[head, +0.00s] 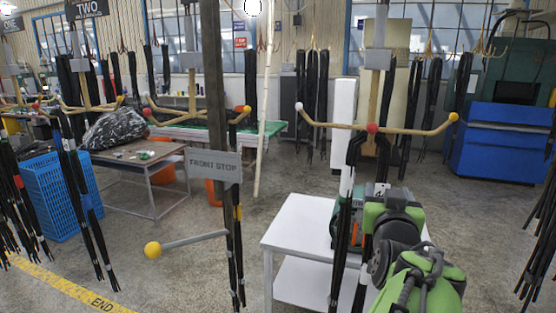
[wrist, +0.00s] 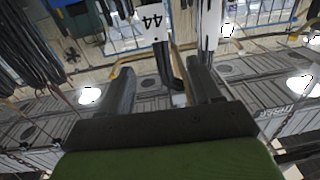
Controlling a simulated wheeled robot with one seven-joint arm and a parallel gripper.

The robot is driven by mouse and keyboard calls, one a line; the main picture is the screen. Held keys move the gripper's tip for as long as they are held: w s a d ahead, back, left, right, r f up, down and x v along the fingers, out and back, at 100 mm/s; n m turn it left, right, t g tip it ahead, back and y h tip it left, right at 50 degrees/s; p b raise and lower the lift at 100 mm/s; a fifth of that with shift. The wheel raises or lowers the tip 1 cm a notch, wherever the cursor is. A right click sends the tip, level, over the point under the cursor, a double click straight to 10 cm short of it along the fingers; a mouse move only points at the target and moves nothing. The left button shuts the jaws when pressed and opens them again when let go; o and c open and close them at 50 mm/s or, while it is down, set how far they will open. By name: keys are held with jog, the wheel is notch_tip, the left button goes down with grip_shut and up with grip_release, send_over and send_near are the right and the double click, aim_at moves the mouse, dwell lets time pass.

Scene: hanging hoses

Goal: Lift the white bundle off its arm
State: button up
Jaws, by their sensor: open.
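The white bundle is black hoses with a white band (head: 347,182). It hangs folded over the red-tipped arm (head: 372,128) of the stand at right, its legs dropping behind and left of my gripper. A white tag marked 44 shows beside the band. In the wrist view, the tag (wrist: 153,22) and the white-banded leg (wrist: 211,22) hang beyond my fingers. My gripper (wrist: 162,82) is open, with a dark part of the bundle showing between its fingers. Contact cannot be told. In the head view my green and black wrist hides the fingertips.
A white table (head: 298,232) stands below the bundle. The same stand has a white-tipped left arm (head: 299,106) and a yellow-tipped right arm (head: 453,117). A FRONT STOP post (head: 214,165) with a yellow-ended bar stands left.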

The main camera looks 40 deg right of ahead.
aim_at(383, 175)
jog(key=p+x, duration=0.1)
jog(key=x, duration=0.2)
jog(key=p+x, duration=0.1)
jog(key=x, duration=0.3)
jog(key=p+x, duration=0.1)
jog(key=x, duration=0.2)
jog(key=shift+w+d+r+p, duration=0.1)
jog(key=shift+d+r+p, duration=0.1)
jog(key=shift+r+p, duration=0.15)
jog(key=shift+w+d+f, duration=0.15)
jog(key=shift+d+f, duration=0.05)
jog(key=shift+a, duration=0.2)
jog(key=shift+c, duration=0.4)
jog(key=shift+a, duration=0.1)
jog(key=shift+c, duration=1.1)
grip_shut()
jog(key=shift+r, duration=0.15)
